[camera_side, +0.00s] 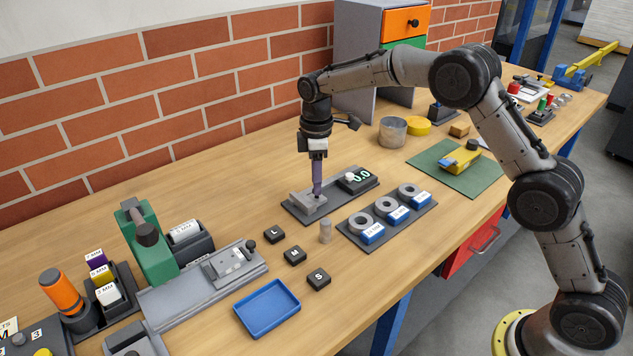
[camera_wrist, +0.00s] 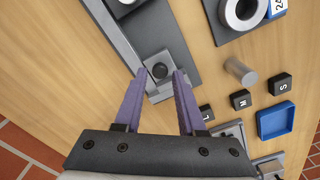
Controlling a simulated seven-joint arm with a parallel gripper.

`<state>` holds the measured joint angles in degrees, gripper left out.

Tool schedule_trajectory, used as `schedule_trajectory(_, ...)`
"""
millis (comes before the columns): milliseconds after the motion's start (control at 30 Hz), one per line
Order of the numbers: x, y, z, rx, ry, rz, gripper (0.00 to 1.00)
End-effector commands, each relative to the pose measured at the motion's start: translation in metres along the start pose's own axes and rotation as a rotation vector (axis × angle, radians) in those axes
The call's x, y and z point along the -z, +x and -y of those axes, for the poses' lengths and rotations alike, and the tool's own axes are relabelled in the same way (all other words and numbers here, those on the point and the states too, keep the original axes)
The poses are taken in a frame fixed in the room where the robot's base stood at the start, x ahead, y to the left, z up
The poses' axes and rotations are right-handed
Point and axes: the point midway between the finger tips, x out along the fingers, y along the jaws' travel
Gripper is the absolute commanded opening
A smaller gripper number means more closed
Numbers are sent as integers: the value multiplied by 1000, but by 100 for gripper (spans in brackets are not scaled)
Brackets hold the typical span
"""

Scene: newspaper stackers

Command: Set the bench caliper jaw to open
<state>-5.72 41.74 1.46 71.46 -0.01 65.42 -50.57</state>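My gripper (camera_side: 317,193) points down over the jaw end. I cannot tell whether either finger touches the knob. The side view hides the knob behind the fingers.
A tray of ring gauges (camera_side: 385,217) lies right of the caliper. A small metal cylinder (camera_side: 325,231) and black blocks L, M and S (camera_side: 294,255) stand in front. A blue tray (camera_side: 267,307) is nearer the front edge. A green press (camera_side: 147,245) stands left.

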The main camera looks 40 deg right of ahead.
Motion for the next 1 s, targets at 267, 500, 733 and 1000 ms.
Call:
schedule_trajectory(267,0,11,0,-1,0,-1,40)
schedule_trajectory(500,0,11,0,-1,0,-1,29)
schedule_trajectory(733,0,11,0,-1,0,-1,0)
schedule_trajectory(1000,0,11,0,-2,0,-1,0)
